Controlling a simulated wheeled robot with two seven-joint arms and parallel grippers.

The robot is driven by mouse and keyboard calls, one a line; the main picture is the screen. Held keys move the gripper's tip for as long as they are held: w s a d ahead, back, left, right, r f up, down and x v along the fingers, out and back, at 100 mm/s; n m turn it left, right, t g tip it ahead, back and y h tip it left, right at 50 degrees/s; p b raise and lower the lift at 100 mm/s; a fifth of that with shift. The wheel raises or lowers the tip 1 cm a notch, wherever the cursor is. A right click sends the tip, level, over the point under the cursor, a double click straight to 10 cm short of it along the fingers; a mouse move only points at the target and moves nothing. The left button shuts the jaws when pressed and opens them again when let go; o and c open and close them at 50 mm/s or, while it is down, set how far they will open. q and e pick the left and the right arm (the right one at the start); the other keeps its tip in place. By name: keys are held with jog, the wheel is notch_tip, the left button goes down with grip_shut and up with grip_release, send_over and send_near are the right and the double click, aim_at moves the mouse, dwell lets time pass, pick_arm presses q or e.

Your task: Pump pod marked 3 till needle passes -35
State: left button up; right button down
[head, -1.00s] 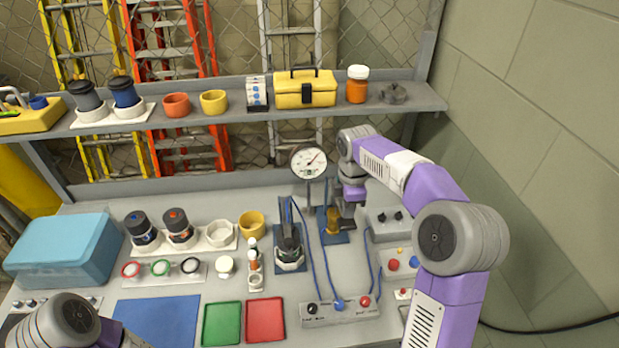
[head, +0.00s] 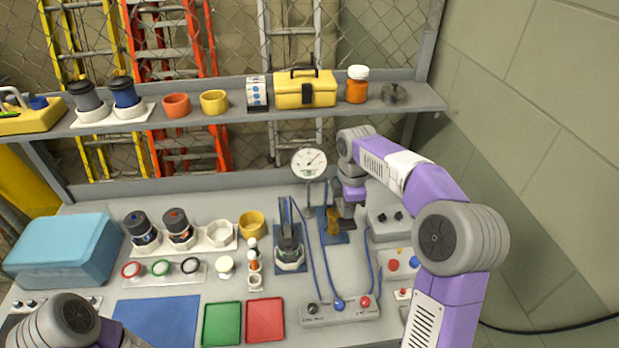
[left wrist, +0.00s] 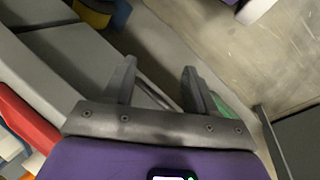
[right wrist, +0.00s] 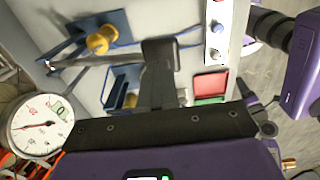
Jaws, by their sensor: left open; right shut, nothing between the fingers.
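A round white gauge (head: 309,163) stands at the back of the bench; its needle points up and right in the head view. The gauge also shows in the right wrist view (right wrist: 38,125); I cannot read its value surely. A brass knob-like piece (right wrist: 97,42) sits on a blue plate. My right gripper (right wrist: 160,48) is shut and empty, close beside that piece; contact is unclear. A dark clamp-like unit (head: 289,240) stands on another blue plate to the left. Dark pods (head: 142,230) stand in a white rack; no number 3 is readable. My left gripper (left wrist: 158,80) is open and empty.
A control box (head: 340,310) with knobs and blue hoses is at the front. Red (head: 265,320) and green (head: 221,324) trays and a blue mat (head: 157,319) lie left of it. A blue bin (head: 62,250) is far left. A shelf (head: 225,105) crosses above.

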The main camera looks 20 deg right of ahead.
dwell(0.4)
notch_tip(320, 180, down, 13)
jog(key=b, duration=0.8)
notch_tip(320, 180, up, 13)
jog(key=p, duration=1.2)
jog(key=shift+r+p, duration=0.15)
jog(key=shift+p, duration=0.2)
jog(key=shift+f, duration=0.25)
notch_tip(320, 180, down, 13)
jog(key=b, duration=0.8)
notch_tip(320, 180, up, 14)
jog(key=p, duration=1.1)
jog(key=shift+f, duration=0.4)
